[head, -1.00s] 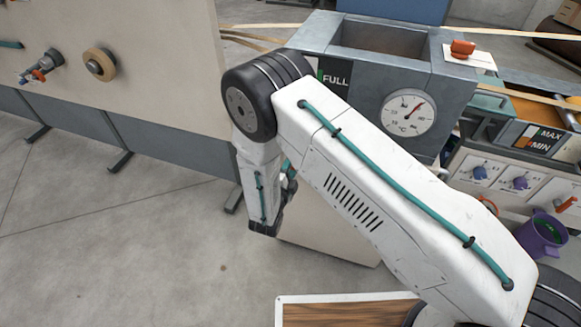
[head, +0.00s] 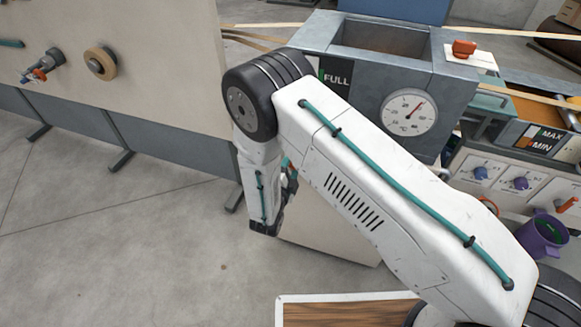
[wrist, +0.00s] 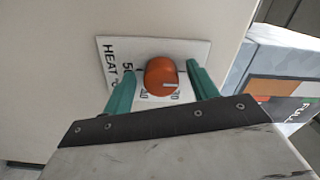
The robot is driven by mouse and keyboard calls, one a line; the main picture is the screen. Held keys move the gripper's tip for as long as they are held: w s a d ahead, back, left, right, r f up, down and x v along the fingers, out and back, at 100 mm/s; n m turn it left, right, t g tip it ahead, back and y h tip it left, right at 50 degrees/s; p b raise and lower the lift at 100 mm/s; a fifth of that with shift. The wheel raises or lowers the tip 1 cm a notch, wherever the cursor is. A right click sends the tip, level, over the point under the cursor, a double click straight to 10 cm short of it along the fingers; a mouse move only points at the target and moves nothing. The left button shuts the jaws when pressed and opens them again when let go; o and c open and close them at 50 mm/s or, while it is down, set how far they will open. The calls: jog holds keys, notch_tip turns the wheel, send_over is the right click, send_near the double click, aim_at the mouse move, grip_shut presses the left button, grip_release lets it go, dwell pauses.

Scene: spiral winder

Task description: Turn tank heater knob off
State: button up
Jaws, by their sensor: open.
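In the wrist view an orange-red round knob (wrist: 162,77) with a pale pointer mark sits on a white plate (wrist: 113,50) lettered "HEAT". My gripper (wrist: 157,85) is open, with one green finger on each side of the knob. I cannot tell whether the fingers touch it. My arm hides the knob and most of my gripper there.
Blue (head: 480,173) and purple (head: 521,184) knobs and a purple mug (head: 541,236) are at the right. A wooden-topped surface (head: 345,312) is at the bottom.

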jog(key=shift+s, duration=0.1)
jog(key=v, duration=0.7)
jog(key=shift+s+a, duration=0.15)
jog(key=shift+s, duration=0.15)
